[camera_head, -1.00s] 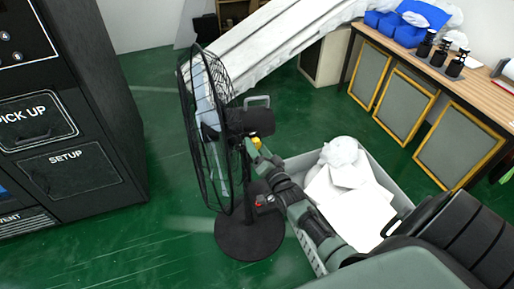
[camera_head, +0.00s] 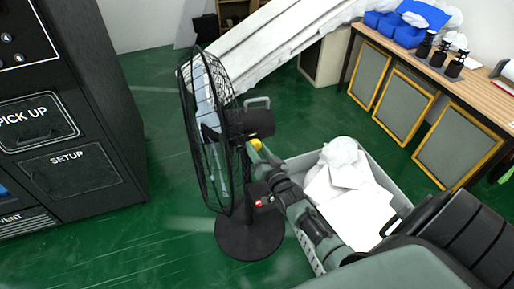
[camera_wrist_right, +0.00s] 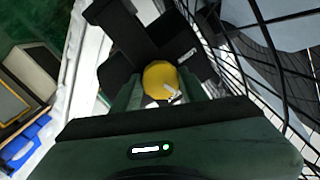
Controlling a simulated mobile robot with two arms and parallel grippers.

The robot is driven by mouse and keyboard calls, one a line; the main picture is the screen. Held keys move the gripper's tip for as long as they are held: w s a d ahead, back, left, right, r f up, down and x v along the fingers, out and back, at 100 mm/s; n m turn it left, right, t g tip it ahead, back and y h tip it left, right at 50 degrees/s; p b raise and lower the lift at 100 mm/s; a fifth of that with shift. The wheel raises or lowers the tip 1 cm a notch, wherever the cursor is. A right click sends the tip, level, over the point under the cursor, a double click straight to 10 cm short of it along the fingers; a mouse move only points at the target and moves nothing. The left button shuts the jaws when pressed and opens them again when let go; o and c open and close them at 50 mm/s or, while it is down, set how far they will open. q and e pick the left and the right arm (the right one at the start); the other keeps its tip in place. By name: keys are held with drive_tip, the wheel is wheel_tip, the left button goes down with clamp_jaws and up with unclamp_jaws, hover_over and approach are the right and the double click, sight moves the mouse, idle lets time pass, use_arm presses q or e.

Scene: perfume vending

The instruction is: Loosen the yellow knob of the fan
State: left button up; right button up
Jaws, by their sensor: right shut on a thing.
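The black standing fan (camera_head: 238,165) stands on the green floor in the middle of the head view, its round cage facing left. Its yellow knob (camera_head: 255,145) is on the right side below the motor housing. In the right wrist view the yellow knob (camera_wrist_right: 160,79) sits between the two fingers. My right gripper (camera_head: 257,151) reaches it from the lower right and is shut on the knob; its fingers also show in the right wrist view (camera_wrist_right: 162,92). The fingertips' far ends are partly hidden. My left gripper does not show.
A grey crate (camera_head: 300,238) with white contents stands right of the fan, beneath my right arm. A black vending machine (camera_head: 125,120) is at left. A wooden table (camera_head: 480,85) with bottles is at back right. A white slanted chute (camera_head: 270,45) lies behind the fan.

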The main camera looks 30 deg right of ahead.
drive_tip(key=n, duration=0.3)
drive_tip(key=shift+r+n+p, duration=0.1)
drive_tip(key=shift+n+p, duration=0.2)
drive_tip(key=shift+p, duration=0.05)
drive_tip(key=n, duration=0.3)
drive_tip(key=shift+a+g, duration=0.1)
drive_tip(key=shift+g, duration=0.3)
drive_tip(key=n, duration=0.3)
drive_tip(key=shift+n+h, duration=0.4)
drive_tip(key=shift+n+h+b, duration=0.3)
drive_tip(key=shift+n+b, duration=0.05)
drive_tip(key=shift+n, duration=1.25)
drive_tip(key=o, duration=1.4)
